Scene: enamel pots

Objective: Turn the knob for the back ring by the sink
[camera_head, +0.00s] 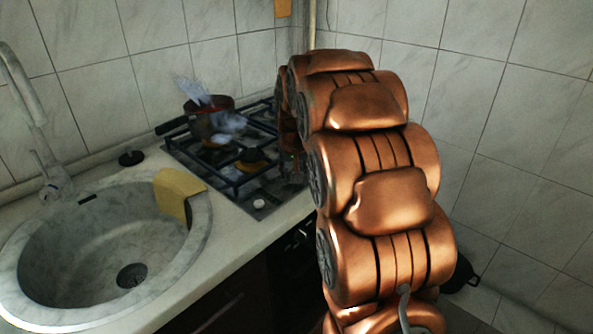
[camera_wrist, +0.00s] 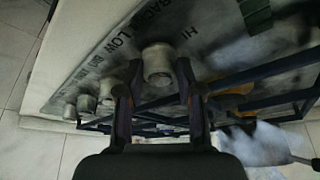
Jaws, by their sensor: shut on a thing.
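In the wrist view, a row of pale round knobs runs along the grey hob panel (camera_wrist: 95,62). The largest-looking knob (camera_wrist: 157,62), at the end of the row, stands between the two dark fingers of my gripper (camera_wrist: 157,75), which is shut on it. Printed words near the knobs include BACK, LOW and HI. Smaller knobs (camera_wrist: 107,88) sit further left. In the head view, the hob (camera_head: 255,190) lies right of the sink (camera_head: 100,245).
A reddish pot (camera_head: 205,122) with a dark handle stands on the hob's back left, with whitish-blue wisps around it. Black grates (camera_wrist: 265,72) lie close to my gripper. A yellow cloth (camera_head: 175,190) hangs over the sink rim. Tiled walls close in behind and right.

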